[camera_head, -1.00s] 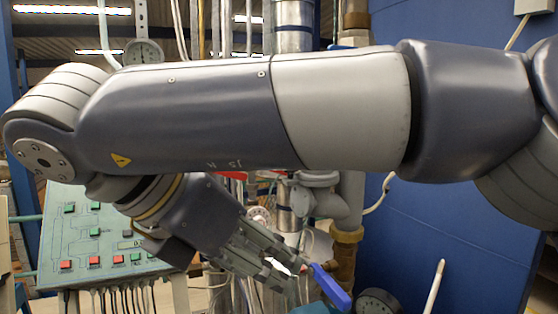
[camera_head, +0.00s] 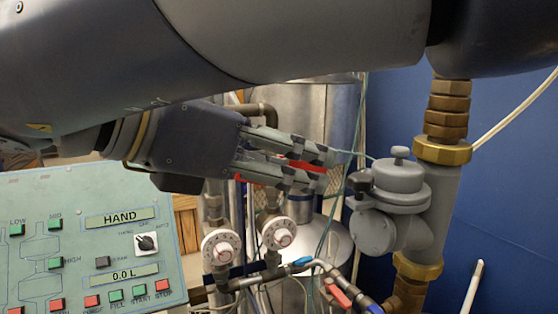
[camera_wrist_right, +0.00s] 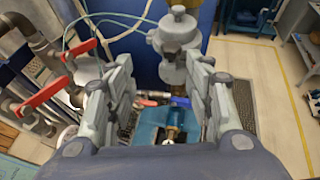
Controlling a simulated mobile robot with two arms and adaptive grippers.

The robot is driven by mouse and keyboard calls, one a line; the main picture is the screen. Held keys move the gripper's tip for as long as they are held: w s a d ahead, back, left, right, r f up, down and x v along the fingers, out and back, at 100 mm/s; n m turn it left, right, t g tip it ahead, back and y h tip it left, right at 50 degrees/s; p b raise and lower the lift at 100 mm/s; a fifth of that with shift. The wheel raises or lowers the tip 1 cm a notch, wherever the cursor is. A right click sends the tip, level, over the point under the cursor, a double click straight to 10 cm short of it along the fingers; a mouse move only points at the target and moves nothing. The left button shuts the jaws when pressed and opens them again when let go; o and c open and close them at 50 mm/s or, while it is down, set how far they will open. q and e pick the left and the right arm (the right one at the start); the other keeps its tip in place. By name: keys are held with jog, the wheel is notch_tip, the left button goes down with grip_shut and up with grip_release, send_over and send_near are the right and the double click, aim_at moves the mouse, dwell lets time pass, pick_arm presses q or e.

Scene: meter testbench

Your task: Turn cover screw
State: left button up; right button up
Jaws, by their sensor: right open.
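A grey metal housing with a round cover (camera_head: 398,188) sits on the vertical pipe at the right of the head view. A small knob (camera_head: 400,153) stands on top of it, and a dark knob (camera_head: 358,184) shows at its left edge. I cannot tell which is the cover screw. The housing is also at the top of the right wrist view (camera_wrist_right: 178,38). My right gripper (camera_head: 324,169) points right towards the housing, left of it and apart from it. In the wrist view its fingers (camera_wrist_right: 163,92) are spread and empty. My left gripper is out of view.
A control panel (camera_head: 95,240) stands at lower left. Two white dials (camera_head: 221,248) and a red valve handle (camera_head: 338,296) are below the gripper. Red levers (camera_wrist_right: 48,92) lie left of the fingers in the wrist view. A blue wall (camera_head: 510,200) is behind.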

aim_at(359, 177)
jog(key=p+x, duration=0.1)
jog(key=x, duration=0.2)
jog(key=p+x, duration=0.1)
jog(key=x, duration=0.2)
jog(key=s+d+p+x, duration=0.1)
jog(key=p+x, duration=0.1)
jog(key=x, duration=0.1)
jog(key=shift+r, duration=0.25)
jog(key=shift+w+d+f, duration=0.25)
jog(key=shift+d+f, duration=0.05)
jog(key=shift+d, duration=0.1)
jog(key=shift+s, duration=0.1)
jog(key=shift+d, duration=0.1)
jog(key=c, duration=1)
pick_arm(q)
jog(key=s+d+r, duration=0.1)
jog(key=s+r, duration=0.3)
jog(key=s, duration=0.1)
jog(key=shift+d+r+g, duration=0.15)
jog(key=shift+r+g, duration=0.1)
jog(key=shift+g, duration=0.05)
pick_arm(e)
jog(key=shift+c, duration=0.3)
